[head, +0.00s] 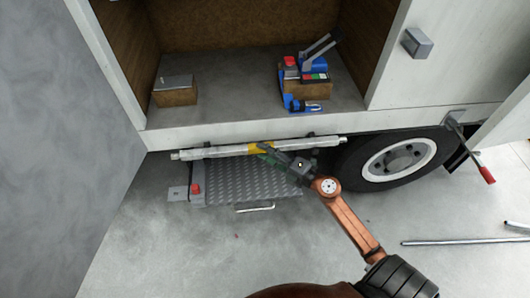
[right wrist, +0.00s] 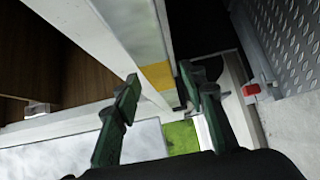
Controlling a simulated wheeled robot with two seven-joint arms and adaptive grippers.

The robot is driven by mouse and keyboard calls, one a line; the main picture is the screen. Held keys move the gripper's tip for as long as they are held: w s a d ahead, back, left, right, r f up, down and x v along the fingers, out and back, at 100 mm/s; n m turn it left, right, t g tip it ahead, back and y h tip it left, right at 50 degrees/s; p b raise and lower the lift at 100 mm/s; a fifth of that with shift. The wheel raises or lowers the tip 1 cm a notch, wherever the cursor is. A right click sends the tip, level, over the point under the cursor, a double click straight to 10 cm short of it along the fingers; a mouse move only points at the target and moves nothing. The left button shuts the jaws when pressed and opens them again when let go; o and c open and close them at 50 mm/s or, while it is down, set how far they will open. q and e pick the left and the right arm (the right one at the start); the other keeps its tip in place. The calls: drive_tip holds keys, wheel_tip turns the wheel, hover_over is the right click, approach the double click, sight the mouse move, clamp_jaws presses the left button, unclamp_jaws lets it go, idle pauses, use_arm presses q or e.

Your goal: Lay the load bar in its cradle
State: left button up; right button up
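The load bar (head: 215,152) is a long pale grey bar with a yellow band near its middle. It lies level along the truck's lower side, just below the cargo floor edge. Small dark brackets (head: 311,135), perhaps of the cradle, show behind it; I cannot tell whether the bar rests in them. My right gripper (head: 262,150) is at the yellow band. In the right wrist view its two green fingers (right wrist: 162,82) stand apart, with the yellow band (right wrist: 156,76) showing between their tips; contact is not clear. My left gripper is out of view.
A ridged step plate (head: 245,181) with a red block (head: 195,188) lies below the bar. The wheel (head: 398,160) and a red-handled lever (head: 487,173) are at the right. Blue tools (head: 305,80) and a box (head: 175,95) stand inside the truck. Loose rods (head: 455,242) lie on the floor.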

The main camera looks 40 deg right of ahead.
drive_tip(key=shift+s+r, duration=0.1)
drive_tip(key=shift+s, duration=0.05)
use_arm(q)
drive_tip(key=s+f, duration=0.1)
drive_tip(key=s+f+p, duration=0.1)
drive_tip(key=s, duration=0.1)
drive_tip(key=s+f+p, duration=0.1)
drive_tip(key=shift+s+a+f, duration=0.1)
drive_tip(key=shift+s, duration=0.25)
use_arm(e)
drive_tip(key=v, duration=1.1)
drive_tip(key=shift+s+d, duration=0.2)
drive_tip(key=shift+s, duration=0.15)
